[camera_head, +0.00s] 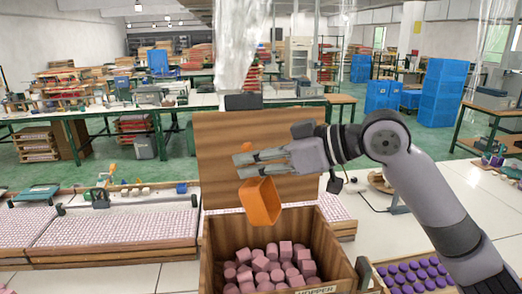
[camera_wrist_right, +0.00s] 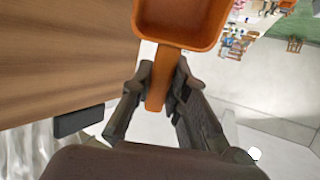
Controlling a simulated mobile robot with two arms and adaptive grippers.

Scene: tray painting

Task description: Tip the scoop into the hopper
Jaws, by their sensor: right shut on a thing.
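An orange scoop (camera_head: 260,202) hangs over the wooden hopper (camera_head: 222,236) in the head view, its bowl tilted with the opening facing the camera. My right gripper (camera_head: 240,158) is shut on the scoop's handle, above the bowl. In the right wrist view the fingers (camera_wrist_right: 163,92) close on the handle, and the bowl (camera_wrist_right: 182,22) appears empty. Several pink blocks (camera_head: 268,266) lie inside the hopper. A label reading HOPPER is partly visible on its front rim. My left gripper is not in view.
A wooden board (camera_head: 218,140) stands upright behind the hopper. Trays of small pink-white pieces (camera_head: 120,228) lie to the left. A tray of purple pieces (camera_head: 412,274) is at the right, close to my arm. The white tabletop around is partly clear.

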